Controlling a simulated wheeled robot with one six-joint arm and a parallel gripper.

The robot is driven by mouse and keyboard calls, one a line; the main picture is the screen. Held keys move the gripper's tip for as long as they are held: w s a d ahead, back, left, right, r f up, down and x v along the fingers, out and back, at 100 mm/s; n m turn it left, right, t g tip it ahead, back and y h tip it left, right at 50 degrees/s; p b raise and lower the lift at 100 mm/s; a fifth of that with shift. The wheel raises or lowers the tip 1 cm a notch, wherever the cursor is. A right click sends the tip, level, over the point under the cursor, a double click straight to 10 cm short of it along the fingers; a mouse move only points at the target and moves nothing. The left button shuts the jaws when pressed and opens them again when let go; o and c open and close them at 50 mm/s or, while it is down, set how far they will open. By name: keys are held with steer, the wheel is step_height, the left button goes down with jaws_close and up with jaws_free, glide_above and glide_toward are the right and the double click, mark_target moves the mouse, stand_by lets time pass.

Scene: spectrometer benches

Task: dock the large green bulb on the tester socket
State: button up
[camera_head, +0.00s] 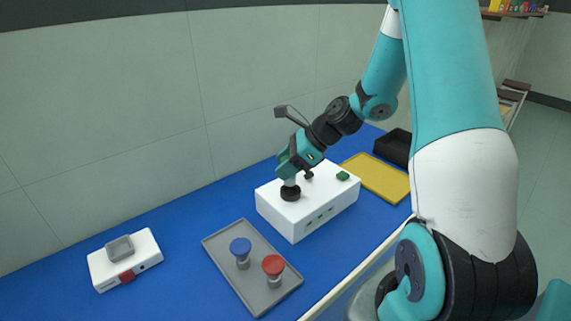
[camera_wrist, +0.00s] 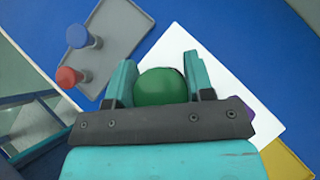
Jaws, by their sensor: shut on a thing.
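The large green bulb (camera_wrist: 160,87) sits between the two teal fingers of my gripper (camera_wrist: 160,72), which is shut on it. In the head view my gripper (camera_head: 289,166) points down over the left part of the white tester box (camera_head: 318,203). The bulb's pale base (camera_head: 290,182) shows below the fingers, upright, right at the black round socket (camera_head: 290,194) on top of the box. I cannot tell whether the base is fully seated in the socket. In the wrist view the bulb's dome hides the socket.
A grey tray (camera_head: 222,246) in front holds a blue bulb (camera_head: 240,247) and a red bulb (camera_head: 273,266). A white device (camera_head: 143,257) lies at the left. A yellow tray (camera_head: 381,181) and a black bin (camera_head: 393,146) are beyond the tester. Blue bench between is clear.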

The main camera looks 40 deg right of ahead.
steer(key=shift+f+b, duration=0.85)
steer(key=shift+f, duration=0.3)
steer(key=shift+r+p, duration=0.1)
steer(key=shift+p, duration=0.9)
steer(key=shift+f+b, duration=0.3)
steer(key=shift+f, duration=0.4)
stand_by(0.4)
steer(key=o, duration=0.6)
steer(key=shift+o, duration=0.2)
steer(key=p+v, duration=0.3)
steer(key=shift+r, duration=0.2)
steer(key=p+v, duration=0.6)
steer(key=v, duration=0.2)
steer(key=shift+f, duration=0.15)
